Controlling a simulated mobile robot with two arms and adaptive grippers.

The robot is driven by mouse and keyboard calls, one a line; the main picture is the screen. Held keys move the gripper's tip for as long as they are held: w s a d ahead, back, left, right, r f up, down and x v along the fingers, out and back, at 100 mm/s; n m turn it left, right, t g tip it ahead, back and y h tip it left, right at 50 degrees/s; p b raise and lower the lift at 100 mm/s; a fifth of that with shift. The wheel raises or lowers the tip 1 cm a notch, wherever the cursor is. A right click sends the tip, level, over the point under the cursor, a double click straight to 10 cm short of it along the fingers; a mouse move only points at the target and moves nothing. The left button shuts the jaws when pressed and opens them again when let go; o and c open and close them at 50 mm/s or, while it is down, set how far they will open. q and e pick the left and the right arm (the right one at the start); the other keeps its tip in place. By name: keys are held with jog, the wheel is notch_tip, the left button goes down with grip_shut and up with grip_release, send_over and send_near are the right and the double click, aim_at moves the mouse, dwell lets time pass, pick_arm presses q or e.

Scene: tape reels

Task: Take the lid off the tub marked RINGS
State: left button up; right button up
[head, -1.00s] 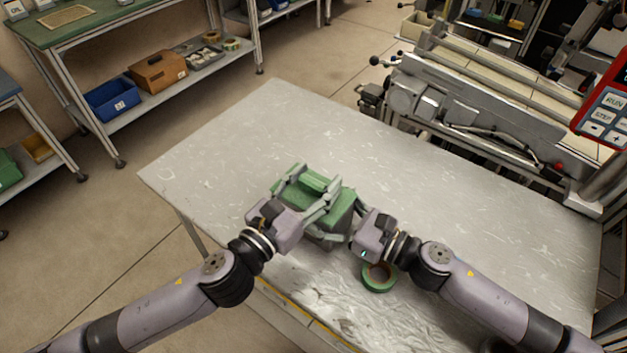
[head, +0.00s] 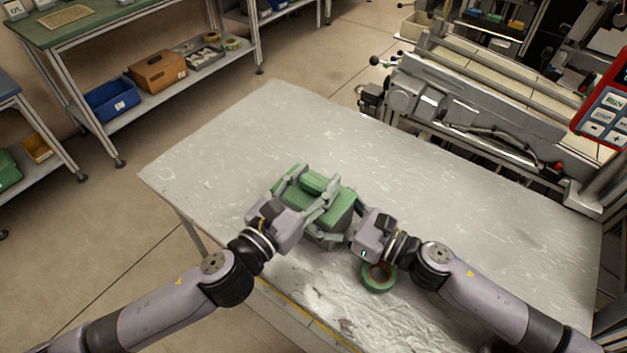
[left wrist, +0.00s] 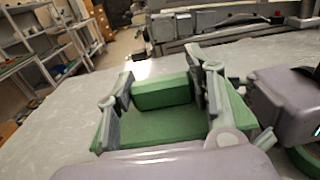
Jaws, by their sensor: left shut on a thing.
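The tub (head: 326,236) stands near the front edge of the grey table, mostly hidden by my grippers; I cannot read its marking. Its green lid (head: 339,207) has a raised block handle (head: 313,181). In the left wrist view the lid (left wrist: 150,128) and handle (left wrist: 163,92) show between the fingers. My left gripper (head: 316,184) is shut on the lid's handle from above. I cannot tell whether the lid is clear of the tub's rim. My right gripper (head: 347,226) is at the tub's right side, its fingertips partly hidden and their opening unclear.
A green tape roll (head: 378,277) lies on the table (head: 230,150) just in front of my right gripper. The table is bare behind and to the left. A grey machine (head: 470,110) stands beyond the far right edge. A shelf with a blue bin (head: 111,101) stands back left.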

aim_at(313, 181)
pick_arm(q)
jog(key=shift+r, duration=0.25)
jog(key=shift+r, duration=0.85)
jog(key=shift+r, duration=0.1)
jog(key=shift+r, duration=1.9)
pick_arm(e)
jog(key=o, duration=1.8)
jog(key=shift+c, duration=0.2)
